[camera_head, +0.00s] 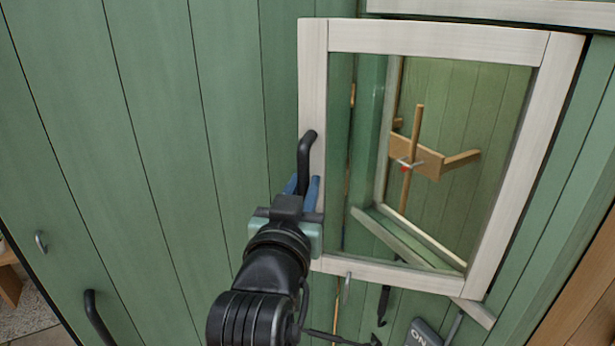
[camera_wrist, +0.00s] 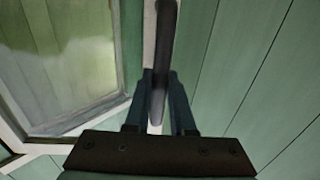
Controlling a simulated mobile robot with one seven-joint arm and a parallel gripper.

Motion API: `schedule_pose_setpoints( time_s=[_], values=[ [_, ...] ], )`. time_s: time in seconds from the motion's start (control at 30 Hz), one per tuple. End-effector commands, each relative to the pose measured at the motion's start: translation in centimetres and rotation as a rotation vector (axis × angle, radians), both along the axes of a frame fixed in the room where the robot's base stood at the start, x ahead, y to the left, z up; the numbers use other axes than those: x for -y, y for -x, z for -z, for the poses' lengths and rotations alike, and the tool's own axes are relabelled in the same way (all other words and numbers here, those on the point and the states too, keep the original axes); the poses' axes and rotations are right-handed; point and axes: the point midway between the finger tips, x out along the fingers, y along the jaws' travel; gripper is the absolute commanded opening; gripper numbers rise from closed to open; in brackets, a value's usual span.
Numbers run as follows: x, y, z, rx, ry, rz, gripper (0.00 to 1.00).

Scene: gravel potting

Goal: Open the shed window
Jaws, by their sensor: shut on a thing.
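The shed window (camera_head: 313,80) is a white-framed glass sash in the green wall. It stands swung out from its opening, and part of the fixed frame (camera_head: 475,312) shows behind and below it. A black bar handle (camera_head: 307,155) is on the sash's left stile. My gripper (camera_head: 303,186) is shut on the lower part of this handle, with its blue fingers on either side. In the wrist view the handle (camera_wrist: 163,50) runs up between the fingers, and the window glass (camera_wrist: 60,60) is at the left.
Through the glass I see a wooden bracket (camera_head: 430,160) with a stick. A second black handle (camera_head: 95,315) and a metal hook (camera_head: 41,241) are on the green wall at lower left. A dark device marked "ON" (camera_head: 424,333) and a black hook (camera_head: 383,305) are below the window.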

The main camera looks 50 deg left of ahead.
Motion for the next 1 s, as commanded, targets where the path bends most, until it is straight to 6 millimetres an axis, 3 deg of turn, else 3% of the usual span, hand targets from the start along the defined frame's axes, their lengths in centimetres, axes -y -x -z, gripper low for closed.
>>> schedule_pose_setpoints(
  time_s=[0.57, 0.6, 0.77, 1.0],
  values=[
    [0.18, 0.09, -0.09, 0.002, -0.003, 0.002, 0.00],
    [0.17, 0.09, -0.09, 0.002, -0.003, 0.001, 0.24],
    [0.17, 0.09, -0.09, 0.002, -0.003, 0.001, 0.52],
    [0.16, 0.09, -0.09, 0.001, -0.002, 0.001, 0.52]
  ],
)
